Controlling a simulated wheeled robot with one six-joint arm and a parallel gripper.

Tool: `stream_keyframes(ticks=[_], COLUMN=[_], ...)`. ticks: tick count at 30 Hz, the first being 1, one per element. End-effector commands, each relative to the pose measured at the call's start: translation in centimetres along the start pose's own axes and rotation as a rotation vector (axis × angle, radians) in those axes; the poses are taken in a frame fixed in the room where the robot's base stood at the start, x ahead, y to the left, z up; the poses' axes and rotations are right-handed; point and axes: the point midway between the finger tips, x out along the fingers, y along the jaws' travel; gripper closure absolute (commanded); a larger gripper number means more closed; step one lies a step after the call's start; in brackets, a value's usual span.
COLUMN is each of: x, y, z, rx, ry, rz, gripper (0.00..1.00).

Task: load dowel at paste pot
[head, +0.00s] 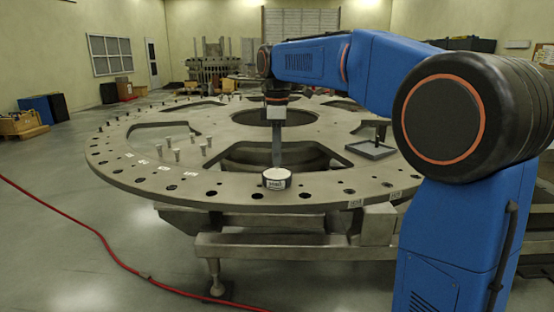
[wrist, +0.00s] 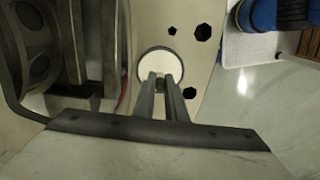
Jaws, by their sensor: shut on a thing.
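The paste pot (head: 277,183) is a short, dark, round pot with a white label and pale top, standing on the near rim of the turret plate (head: 230,188). In the wrist view its white round top (wrist: 157,62) shows just past my fingertips. My gripper (head: 277,163) points down at the pot, its tips at or just behind the pot's top edge. In the wrist view my gripper (wrist: 160,82) is shut on a small dark dowel (wrist: 159,84), mostly hidden between the fingers. I cannot tell whether the dowel touches the paste.
Several pegs (head: 177,154) stand on the plate's left part. A dark square tray (head: 370,153) with an upright dark piece lies to the right. The plate has large cutouts and rim holes (head: 257,195). A red cable (head: 105,245) crosses the floor.

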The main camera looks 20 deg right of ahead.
Motion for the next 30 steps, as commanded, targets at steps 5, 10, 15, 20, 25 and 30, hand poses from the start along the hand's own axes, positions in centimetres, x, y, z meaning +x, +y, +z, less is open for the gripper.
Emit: stream_keyframes(ticks=[5,10,15,20,25,30], x=[-1.2,-2.3,-3.4,-4.4,-5.1,-5.2], y=[0.0,0.0,0.0,0.0,0.0,0.0], z=[0.0,0.0,0.0,0.0,0.0,0.0], rx=[0.0,0.0,0.0,0.0,0.0,0.0], ry=[0.001,0.001,0.001,0.0,0.001,0.0], rz=[0.001,0.002,0.002,0.001,0.002,0.001], gripper=[1.0,1.0,1.0,1.0,1.0,1.0])
